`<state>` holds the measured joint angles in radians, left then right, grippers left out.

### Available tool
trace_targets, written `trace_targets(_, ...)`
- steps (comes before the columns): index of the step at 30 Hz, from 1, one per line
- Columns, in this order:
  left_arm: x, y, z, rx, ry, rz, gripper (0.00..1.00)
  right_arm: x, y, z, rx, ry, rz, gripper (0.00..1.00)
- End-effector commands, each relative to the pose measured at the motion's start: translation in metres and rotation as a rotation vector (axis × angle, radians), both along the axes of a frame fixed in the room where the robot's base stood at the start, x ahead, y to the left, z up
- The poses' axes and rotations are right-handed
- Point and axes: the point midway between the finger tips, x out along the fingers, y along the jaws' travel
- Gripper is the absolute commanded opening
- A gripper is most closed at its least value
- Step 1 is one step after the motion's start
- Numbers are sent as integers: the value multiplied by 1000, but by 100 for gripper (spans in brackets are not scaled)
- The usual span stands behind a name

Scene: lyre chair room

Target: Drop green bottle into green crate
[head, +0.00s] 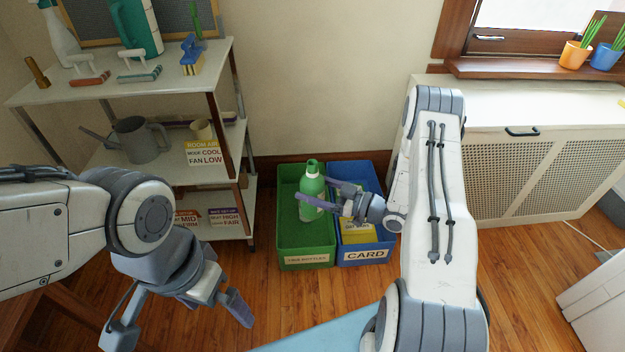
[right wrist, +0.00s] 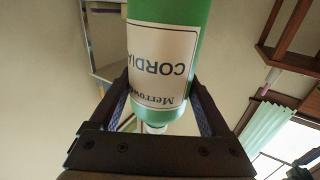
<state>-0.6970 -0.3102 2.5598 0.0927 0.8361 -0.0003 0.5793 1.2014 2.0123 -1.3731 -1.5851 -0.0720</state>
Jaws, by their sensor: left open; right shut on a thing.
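The green bottle (head: 311,188) has a white label and is upright in the head view. My right gripper (head: 318,195) is shut on it and holds it over the green crate (head: 306,259). In the right wrist view the bottle (right wrist: 165,50) sits between the two fingers and its label reads "CORDIA…". The green crate stands on the floor, and its inside looks empty where it shows. The bottle and gripper hide part of it. My left gripper (head: 180,320) is open and empty at the lower left, away from the crates.
A blue crate (head: 366,255) marked "CARD" stands right beside the green one, with a yellow box (head: 357,232) inside. A shelf unit (head: 190,85) is to the left and a white radiator cabinet (head: 540,150) to the right. A light blue surface (head: 315,334) is in front.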

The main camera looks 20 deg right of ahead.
Motion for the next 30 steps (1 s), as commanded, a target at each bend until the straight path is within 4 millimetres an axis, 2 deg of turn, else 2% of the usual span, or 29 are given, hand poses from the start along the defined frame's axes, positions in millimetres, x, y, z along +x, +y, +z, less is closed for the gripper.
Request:
trace_targets(1,0,0,-30,1,1,0,100,21,-6,-38,-1,-3,-45,24)
trace_targets(6,0,0,-80,1,1,0,100,96,-30,-105,0,-5,-238,24)
trace_targets(12,0,0,-142,1,1,0,100,182,-54,-168,3,-5,-495,24)
trace_targets(15,0,0,-168,1,1,0,100,213,-61,-189,4,-5,-608,24)
trace_targets(18,0,0,-186,1,1,0,100,235,-66,-203,3,-4,-697,24)
trace_targets(21,0,0,-198,1,1,0,100,249,-69,-211,2,-2,-758,24)
trace_targets(30,0,0,-209,0,0,0,100,258,-72,-222,2,0,-811,24)
